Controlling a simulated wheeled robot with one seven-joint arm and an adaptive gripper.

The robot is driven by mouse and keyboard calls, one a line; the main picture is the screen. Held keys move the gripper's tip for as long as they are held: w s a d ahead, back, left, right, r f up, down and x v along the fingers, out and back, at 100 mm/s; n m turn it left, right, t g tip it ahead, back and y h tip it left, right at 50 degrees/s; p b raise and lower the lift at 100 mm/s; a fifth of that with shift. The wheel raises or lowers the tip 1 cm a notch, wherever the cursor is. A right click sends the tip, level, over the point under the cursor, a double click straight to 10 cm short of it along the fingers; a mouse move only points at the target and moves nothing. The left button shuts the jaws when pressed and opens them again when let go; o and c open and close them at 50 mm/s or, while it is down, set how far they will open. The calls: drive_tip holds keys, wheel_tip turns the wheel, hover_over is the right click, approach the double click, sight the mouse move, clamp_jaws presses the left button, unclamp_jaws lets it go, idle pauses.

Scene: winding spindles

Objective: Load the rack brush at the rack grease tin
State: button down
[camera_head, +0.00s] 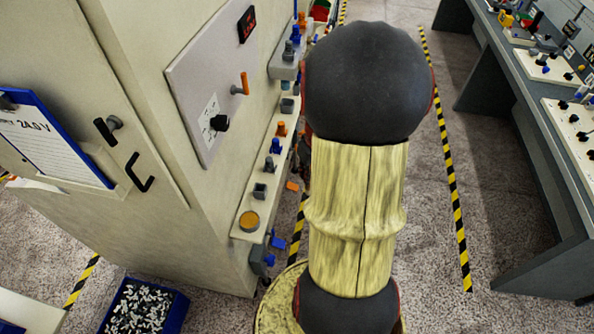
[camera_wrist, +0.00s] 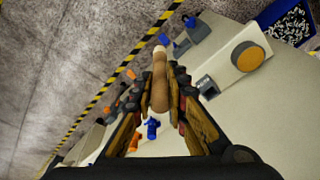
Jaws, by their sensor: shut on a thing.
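The rack grease tin (camera_head: 249,221) is a round tin with an orange-brown top on the near end of the cream rack shelf in the head view. It also shows at the upper right of the wrist view (camera_wrist: 247,57). My gripper (camera_wrist: 161,88) is shut on the rack brush (camera_wrist: 159,70), a brown, rounded handle with a pale tip pointing away from the wrist. The brush is to the left of the tin in the wrist view, apart from it. In the head view my arm hides the gripper and brush.
A grey square holder (camera_head: 260,191) stands beside the tin on the shelf, with several orange and blue fittings beyond. A blue bin (camera_head: 145,307) of small parts is on the floor. A dark workbench (camera_head: 545,160) stands right.

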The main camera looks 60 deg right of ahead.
drive_tip(key=shift+a+r, duration=0.1)
drive_tip(key=shift+r, duration=0.05)
drive_tip(key=w+a+r+y+p, duration=0.3)
drive_tip(key=w+a+p, duration=0.2)
drive_tip(key=w+a, duration=0.8)
wheel_tip(320, 180, down, 6)
drive_tip(key=s+a+y+b, duration=0.1)
drive_tip(key=b, duration=0.2)
drive_tip(key=shift+s+a+f+t+b, duration=0.2)
drive_tip(key=shift+s+t+b, duration=0.05)
drive_tip(key=shift+t+b, duration=0.1)
drive_tip(key=shift+f+b, duration=0.7)
drive_tip(key=shift+b, duration=0.05)
idle(2.0)
wheel_tip(320, 180, up, 7)
drive_tip(key=p, duration=0.4)
idle(0.5)
idle(0.7)
